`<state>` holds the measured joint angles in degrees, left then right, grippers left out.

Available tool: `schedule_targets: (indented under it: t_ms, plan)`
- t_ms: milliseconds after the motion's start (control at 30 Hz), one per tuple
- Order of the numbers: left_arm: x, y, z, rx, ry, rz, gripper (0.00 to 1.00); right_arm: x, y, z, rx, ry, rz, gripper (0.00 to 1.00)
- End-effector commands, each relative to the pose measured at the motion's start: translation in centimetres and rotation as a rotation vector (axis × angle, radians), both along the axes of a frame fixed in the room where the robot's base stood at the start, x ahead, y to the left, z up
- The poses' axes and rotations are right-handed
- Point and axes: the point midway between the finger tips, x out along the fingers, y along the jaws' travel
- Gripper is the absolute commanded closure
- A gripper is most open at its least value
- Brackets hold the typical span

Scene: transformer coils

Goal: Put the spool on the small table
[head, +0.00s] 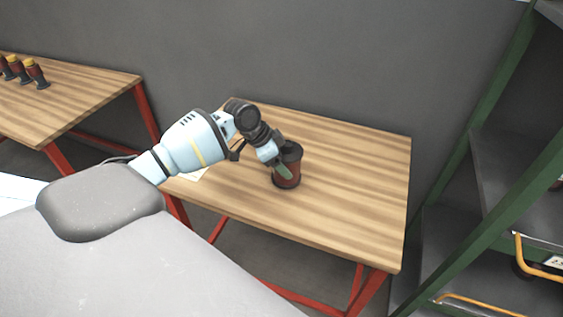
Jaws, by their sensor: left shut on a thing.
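The spool (291,174) is a dark cylinder with a reddish-brown winding and black ends. It is upright at the middle of the small table (350,190), which has a striped wooden top and red legs. My left gripper (285,167) reaches in from the left and is shut on the spool. The spool's base appears to be at the tabletop, but I cannot tell whether it bears on it. The gripper hides part of the spool's left side. My right gripper is not in view.
Another wooden table (80,85) with red legs stands at the left, with several similar spools (35,73) at its far left. A green-framed shelf (485,160) stands close on the right. A white sheet (195,174) lies partly behind my left arm. The small table's right half is clear.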

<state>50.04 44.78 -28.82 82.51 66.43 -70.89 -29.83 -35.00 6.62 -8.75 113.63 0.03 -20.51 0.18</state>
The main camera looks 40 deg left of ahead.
Motion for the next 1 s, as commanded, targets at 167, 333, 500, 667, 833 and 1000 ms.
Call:
schedule_targets:
  t_ms: [167, 333, 500, 667, 833, 1000]
  plan:
    - [0.14, -0.05, -0.44, -0.001, -0.007, 0.0, 0.73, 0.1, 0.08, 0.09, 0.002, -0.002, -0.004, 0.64]
    - [0.14, -0.04, -0.47, -0.001, -0.007, 0.0, 0.73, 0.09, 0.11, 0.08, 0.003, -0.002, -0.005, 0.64]
    - [0.03, -0.04, -0.94, 0.0, -0.001, -0.001, 0.23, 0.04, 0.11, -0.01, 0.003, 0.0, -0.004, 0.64]
    - [0.02, -0.05, -0.92, 0.0, -0.001, -0.001, 0.04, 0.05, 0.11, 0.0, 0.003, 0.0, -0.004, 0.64]
    - [0.02, -0.05, -0.94, 0.0, -0.001, -0.001, 0.04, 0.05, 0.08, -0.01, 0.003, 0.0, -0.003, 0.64]
    - [0.03, -0.03, -0.52, 0.001, -0.002, -0.001, 0.04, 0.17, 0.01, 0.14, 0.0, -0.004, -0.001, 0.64]
